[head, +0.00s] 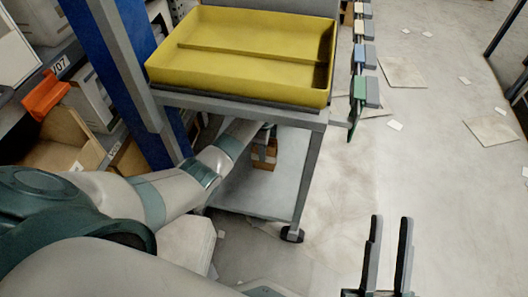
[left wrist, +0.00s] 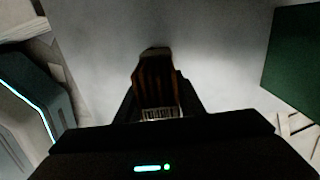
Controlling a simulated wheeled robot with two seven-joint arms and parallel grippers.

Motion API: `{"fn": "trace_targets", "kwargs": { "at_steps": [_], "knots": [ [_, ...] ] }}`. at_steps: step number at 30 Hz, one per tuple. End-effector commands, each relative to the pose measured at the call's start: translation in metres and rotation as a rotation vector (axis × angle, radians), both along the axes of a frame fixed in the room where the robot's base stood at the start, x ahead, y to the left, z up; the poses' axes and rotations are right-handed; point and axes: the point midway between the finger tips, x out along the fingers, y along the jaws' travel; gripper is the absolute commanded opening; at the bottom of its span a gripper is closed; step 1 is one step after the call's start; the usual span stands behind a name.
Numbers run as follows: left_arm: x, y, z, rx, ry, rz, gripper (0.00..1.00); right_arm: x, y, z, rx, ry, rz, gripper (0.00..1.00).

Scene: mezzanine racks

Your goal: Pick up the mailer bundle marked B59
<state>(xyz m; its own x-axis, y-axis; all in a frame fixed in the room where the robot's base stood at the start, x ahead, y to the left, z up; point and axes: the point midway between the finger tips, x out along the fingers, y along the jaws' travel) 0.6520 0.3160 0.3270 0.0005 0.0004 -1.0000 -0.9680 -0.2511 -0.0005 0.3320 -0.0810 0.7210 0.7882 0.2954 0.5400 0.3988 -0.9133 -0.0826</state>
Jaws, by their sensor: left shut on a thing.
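A small brown bundle (head: 264,153) shows under the top of the cart, over its grey lower shelf (head: 240,190). My left gripper (head: 266,138) reaches in there and is shut on the bundle; the cart's upper edge hides part of the hand. In the left wrist view the brown bundle (left wrist: 157,84) stands between the dark fingers, with a pale label (left wrist: 161,113) on it too small to read. Whether it touches the shelf cannot be told. My right gripper (head: 385,250) is open and empty over the floor at the lower right.
A yellow divided tray (head: 240,94) sits on the cart top. A blue rack upright (head: 105,55) and shelves with boxes and an orange bin (head: 46,95) stand at the left. Colored tags hang at the cart's right side. The floor at the right is open, with scattered flat sheets (head: 492,131).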

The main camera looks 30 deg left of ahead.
Motion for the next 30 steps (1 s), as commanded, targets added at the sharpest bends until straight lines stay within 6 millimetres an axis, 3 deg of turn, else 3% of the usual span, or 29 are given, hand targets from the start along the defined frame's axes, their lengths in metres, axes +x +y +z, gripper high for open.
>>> {"fn": "trace_targets", "kwargs": {
  "at_steps": [8, 19, 30],
  "knots": [
    [0.000, 0.000, 0.007, 0.000, 0.000, 0.000, 0.11, 0.005, 0.002, -0.004, -0.015, 0.038, 0.003, 0.31],
    [0.001, 0.001, 0.040, 0.001, -0.001, 0.000, 0.11, 0.029, 0.003, -0.046, -0.106, 0.284, 0.008, 0.31],
    [-0.064, -0.016, 0.037, 0.000, 0.002, -0.002, 0.11, 0.041, -0.008, -0.118, -0.230, 0.666, 0.018, 0.31]
  ]
}}
